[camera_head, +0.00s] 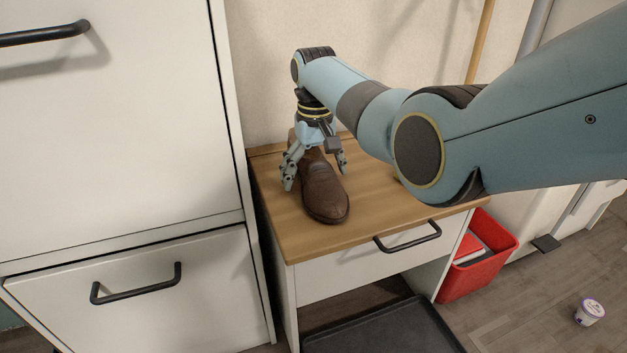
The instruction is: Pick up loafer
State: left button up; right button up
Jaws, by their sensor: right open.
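A brown leather loafer (324,195) lies on the wooden top of a small cabinet (388,203), its toe pointing toward the front edge. My right gripper (315,178) points down over the rear part of the shoe. Its fingers are spread, one on the left side of the loafer and one on the right. I cannot tell whether the fingers touch the shoe. The heel end is partly hidden behind the gripper. My left gripper is not in view.
A tall white cabinet (120,130) with black handles stands close on the left. A red bin (481,273) and a dark tray (385,332) are on the floor. A small tub (589,312) lies at lower right. The cabinet top's front right is clear.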

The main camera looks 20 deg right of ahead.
jog(key=shift+r, duration=0.15)
jog(key=c, duration=1.5)
